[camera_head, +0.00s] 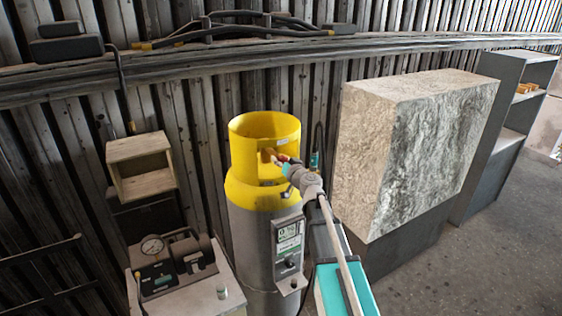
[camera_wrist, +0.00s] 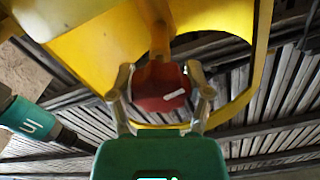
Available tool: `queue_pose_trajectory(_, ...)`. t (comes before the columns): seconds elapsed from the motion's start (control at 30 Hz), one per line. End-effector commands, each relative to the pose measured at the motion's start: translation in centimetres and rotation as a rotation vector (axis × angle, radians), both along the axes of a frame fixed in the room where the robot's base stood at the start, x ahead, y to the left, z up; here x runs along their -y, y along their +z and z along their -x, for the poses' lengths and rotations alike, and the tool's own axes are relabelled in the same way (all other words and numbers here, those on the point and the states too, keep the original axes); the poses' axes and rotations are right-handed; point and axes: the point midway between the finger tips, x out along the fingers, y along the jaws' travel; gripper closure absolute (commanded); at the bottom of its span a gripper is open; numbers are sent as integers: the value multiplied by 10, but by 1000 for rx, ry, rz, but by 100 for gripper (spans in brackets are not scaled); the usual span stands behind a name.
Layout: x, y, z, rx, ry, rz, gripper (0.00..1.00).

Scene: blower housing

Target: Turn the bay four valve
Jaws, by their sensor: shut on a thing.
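A grey gas cylinder (camera_head: 262,245) with a yellow top collar (camera_head: 262,135) stands in the middle of the head view. A red valve knob (camera_wrist: 161,86) with a white mark sits inside the opening of the yellow collar, on a brass-coloured stem (camera_wrist: 160,40). My gripper (camera_wrist: 161,92) reaches into the collar opening from the front right. Its two fingers are shut on the red knob, one on each side. In the head view the gripper (camera_head: 284,160) and arm hide part of the knob. No bay number is readable.
A large rough stone-like block (camera_head: 420,140) stands close to the right of my arm. A bench with a gauge device (camera_head: 175,265) is at lower left. A small wooden box (camera_head: 140,167) is on the wall. Floor is free at right (camera_head: 500,255).

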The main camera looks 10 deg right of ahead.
Motion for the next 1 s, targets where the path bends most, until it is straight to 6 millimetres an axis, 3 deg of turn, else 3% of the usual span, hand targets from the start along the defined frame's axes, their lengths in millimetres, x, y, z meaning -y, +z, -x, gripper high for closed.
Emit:
queue_pose_trajectory(0.37,1,0,-1,-68,-1,-251,84)
queue_pose_trajectory(1.0,1,0,-2,-227,-2,-836,84)
